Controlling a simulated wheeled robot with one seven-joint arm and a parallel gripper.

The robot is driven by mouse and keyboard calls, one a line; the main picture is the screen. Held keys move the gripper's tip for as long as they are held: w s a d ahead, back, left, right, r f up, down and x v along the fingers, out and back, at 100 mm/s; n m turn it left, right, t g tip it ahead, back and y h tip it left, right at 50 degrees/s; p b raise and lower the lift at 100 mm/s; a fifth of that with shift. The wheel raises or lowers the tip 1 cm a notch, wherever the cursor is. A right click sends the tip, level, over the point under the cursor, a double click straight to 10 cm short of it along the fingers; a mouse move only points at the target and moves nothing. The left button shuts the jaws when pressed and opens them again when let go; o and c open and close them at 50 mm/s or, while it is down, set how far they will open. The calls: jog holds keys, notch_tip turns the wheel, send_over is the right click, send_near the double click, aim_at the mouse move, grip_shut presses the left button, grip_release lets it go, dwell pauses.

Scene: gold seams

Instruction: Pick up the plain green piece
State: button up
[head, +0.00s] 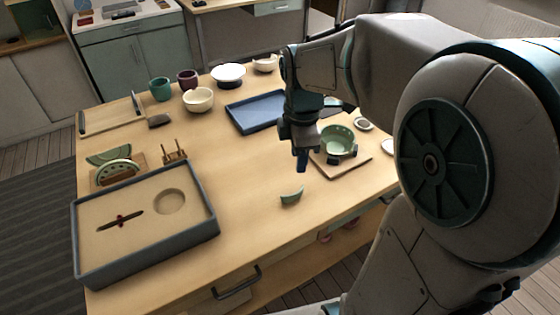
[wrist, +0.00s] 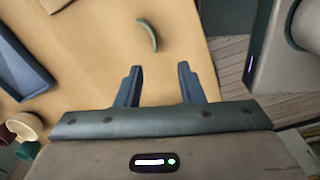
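The plain green piece (head: 292,196) is a small curved shard lying on the bare tabletop near the front edge. In the wrist view the green piece (wrist: 148,35) shows as a thin curved sliver beyond my fingertips, slightly left of the line between them. My gripper (head: 302,164) is above the table, behind the piece in the head view and apart from it. In the wrist view my gripper (wrist: 160,69) has its two fingers spread with nothing between them.
A green bowl (head: 339,141) sits on a wooden board (head: 345,171) right of my gripper. A blue tray (head: 258,112) lies behind. A large grey-rimmed tray (head: 148,258) is at front left, near other green pieces (head: 108,157). The table (head: 240,190) around the shard is clear.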

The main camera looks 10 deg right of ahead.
aim_at(295, 194)
jog(key=f+n+b, duration=0.1)
jog(key=f, duration=0.4)
jog(key=w+f+n, duration=0.1)
jog(key=f, duration=0.5)
jog(key=w+f+n+b, duration=0.1)
jog(key=f+n, duration=0.1)
jog(key=f, duration=0.3)
jog(key=shift+w+d+f+g+b, duration=0.15)
jog(key=shift+w+f+g+b, duration=0.05)
jog(key=shift+g+b, duration=0.1)
jog(key=shift+c, duration=0.3)
grip_shut()
